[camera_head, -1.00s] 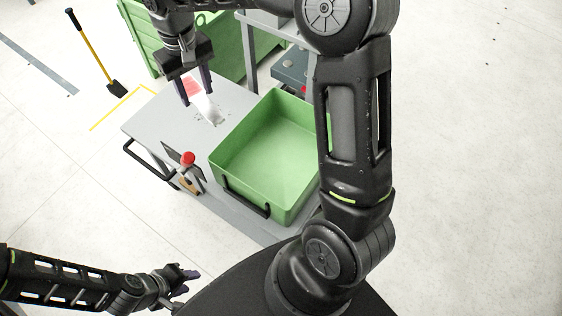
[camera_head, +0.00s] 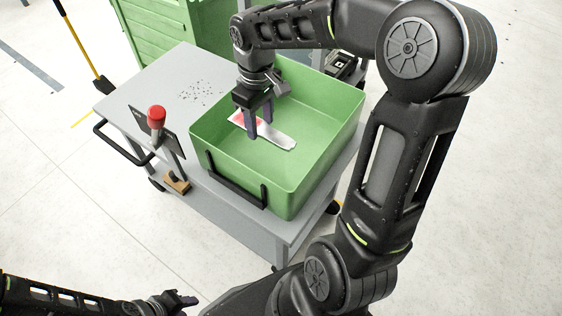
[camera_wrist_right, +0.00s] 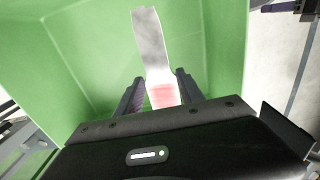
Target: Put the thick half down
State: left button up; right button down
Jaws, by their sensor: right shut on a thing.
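The thick half (camera_head: 279,136) is a flat, silvery metal piece with a red patch at one end. My right gripper (camera_head: 259,132) is shut on it near the red end and points down into the green bin (camera_head: 318,188). In the right wrist view, the half (camera_wrist_right: 152,48) stretches away from between the fingers (camera_wrist_right: 158,95), with the green bin around it. I cannot tell whether it touches the bin floor. My left gripper (camera_head: 182,300) is low at the bottom edge, far from the bin and empty; its jaw opening is unclear.
The bin stands on a grey cart (camera_head: 165,75) with dark crumbs (camera_head: 203,90) on its bare top. A red button (camera_head: 156,113) on a post stands at the cart's near side. A green cabinet (camera_head: 165,38) is behind.

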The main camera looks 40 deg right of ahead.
jog(key=shift+s+d+f, duration=0.2)
jog(key=shift+f, duration=0.55)
pick_arm(q)
jog(key=shift+f, duration=0.65)
pick_arm(e)
jog(key=shift+s, duration=0.1)
pick_arm(q)
jog(key=shift+f+b, duration=0.65)
jog(key=shift+b, duration=0.15)
pick_arm(e)
send_over(266, 159)
jog(key=shift+f, duration=2.5)
pick_arm(q)
jog(key=shift+f+b, duration=0.7)
pick_arm(e)
jog(key=shift+f, duration=2.5)
jog(key=c, duration=0.7)
grip_release()
jog(key=shift+f, duration=0.15)
pick_arm(q)
jog(key=shift+f, duration=0.1)
